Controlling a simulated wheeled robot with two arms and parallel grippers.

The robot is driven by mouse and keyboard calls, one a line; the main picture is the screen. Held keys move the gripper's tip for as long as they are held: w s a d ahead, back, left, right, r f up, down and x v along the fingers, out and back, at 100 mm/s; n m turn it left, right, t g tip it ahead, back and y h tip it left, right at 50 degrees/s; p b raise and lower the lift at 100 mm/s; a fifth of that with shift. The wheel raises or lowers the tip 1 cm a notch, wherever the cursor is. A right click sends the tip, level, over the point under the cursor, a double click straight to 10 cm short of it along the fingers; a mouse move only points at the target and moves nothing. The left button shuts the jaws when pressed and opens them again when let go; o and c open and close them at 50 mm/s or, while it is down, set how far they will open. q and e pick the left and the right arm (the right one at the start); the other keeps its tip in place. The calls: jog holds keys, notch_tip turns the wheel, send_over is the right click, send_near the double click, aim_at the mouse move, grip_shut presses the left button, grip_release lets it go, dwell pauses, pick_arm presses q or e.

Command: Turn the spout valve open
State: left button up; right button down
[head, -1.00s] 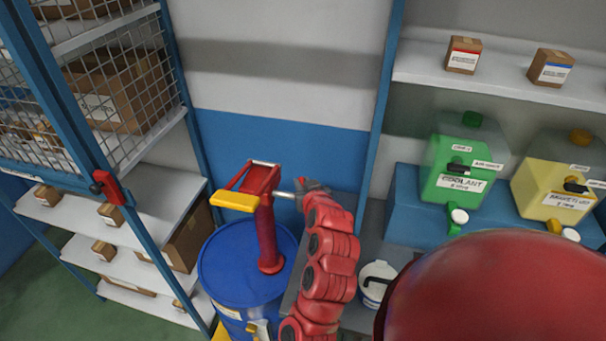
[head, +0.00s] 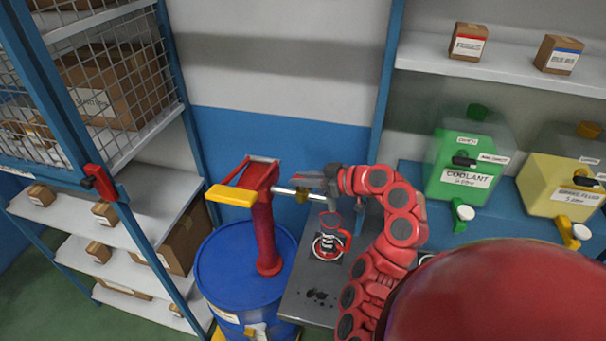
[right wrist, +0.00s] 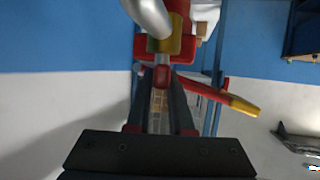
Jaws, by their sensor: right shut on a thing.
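A red hand pump (head: 263,225) with a yellow-gripped lever (head: 230,196) stands on a blue drum (head: 235,275). Its silver spout (head: 290,191) points right and carries a brass valve (head: 307,195); the right wrist view also shows the brass valve body (right wrist: 166,45). My right gripper (head: 322,186) is at the spout's end. In the right wrist view its two dark fingers (right wrist: 162,82) are shut on the small red valve handle (right wrist: 162,74) just by the brass body. The fingers partly hide the handle. My left gripper is not in view.
A red jug (head: 330,240) stands on a grey bench (head: 308,290) below the spout end. A green coolant container (head: 468,170) and a yellow one (head: 562,185) stand at the right. A wire-mesh shelf rack (head: 120,90) is at the left.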

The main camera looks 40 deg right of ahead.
jog(key=shift+f+n+g+y+b, duration=0.1)
jog(key=shift+n+g+y+b, duration=0.55)
jog(key=shift+n+y, duration=0.55)
jog(key=shift+n+g+y, duration=0.3)
jog(key=shift+g, duration=0.05)
jog(key=c, duration=0.8)
grip_release()
jog(key=shift+s+d, duration=0.1)
jog(key=p+v, duration=0.1)
jog(key=v, duration=1.6)
jog(key=shift+d, duration=0.15)
